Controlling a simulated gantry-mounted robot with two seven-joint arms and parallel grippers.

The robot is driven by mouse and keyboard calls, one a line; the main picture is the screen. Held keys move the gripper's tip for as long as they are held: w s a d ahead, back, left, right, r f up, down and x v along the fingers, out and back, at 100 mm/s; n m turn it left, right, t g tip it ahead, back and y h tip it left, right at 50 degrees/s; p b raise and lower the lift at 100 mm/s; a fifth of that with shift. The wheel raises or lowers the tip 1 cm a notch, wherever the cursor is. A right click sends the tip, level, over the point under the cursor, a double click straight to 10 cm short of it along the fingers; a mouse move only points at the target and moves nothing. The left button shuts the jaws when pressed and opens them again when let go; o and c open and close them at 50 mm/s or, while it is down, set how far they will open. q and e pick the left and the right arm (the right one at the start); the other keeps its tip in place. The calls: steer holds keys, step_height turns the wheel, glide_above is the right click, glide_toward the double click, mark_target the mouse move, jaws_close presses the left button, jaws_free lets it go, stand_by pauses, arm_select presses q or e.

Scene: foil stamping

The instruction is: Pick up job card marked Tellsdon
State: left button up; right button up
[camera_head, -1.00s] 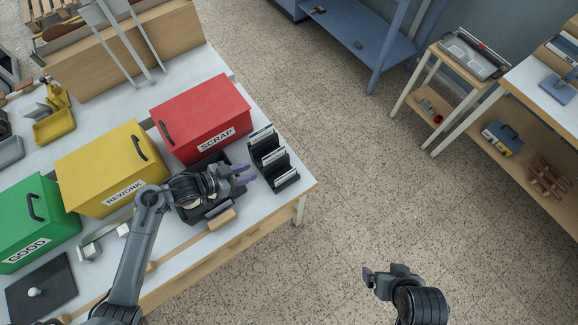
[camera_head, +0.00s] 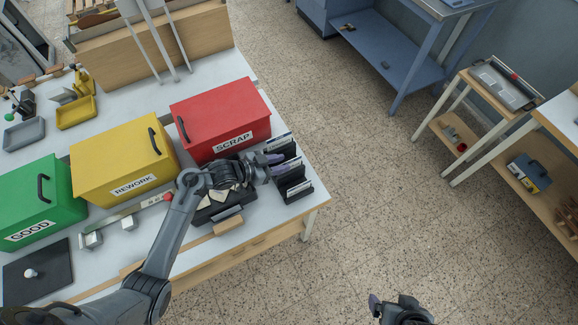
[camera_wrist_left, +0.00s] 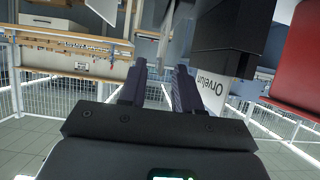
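A black card rack (camera_head: 307,194) stands near the right end of the white worktable, with several white job cards in its slots. Their print is too small to read in the head view. In the left wrist view the left gripper (camera_wrist_left: 161,88) is open, fingers apart, with no card visibly held. A card reading Orvelun (camera_wrist_left: 213,92) shows there beside the right finger, below a dark rack part (camera_wrist_left: 232,38). No Tellsdon marking is legible. My right gripper (camera_head: 375,304) hangs over the floor, well away from the table.
The red SCRAP box (camera_head: 220,116) stands just behind the left gripper and rack. The yellow REWORK box (camera_head: 122,160) and green GOOD box (camera_head: 38,200) stand further left. A black tray (camera_head: 220,211) lies under the left wrist.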

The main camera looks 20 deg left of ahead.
mark_target(289, 162)
arm_select(q)
steer(key=x, duration=0.4)
jaws_close()
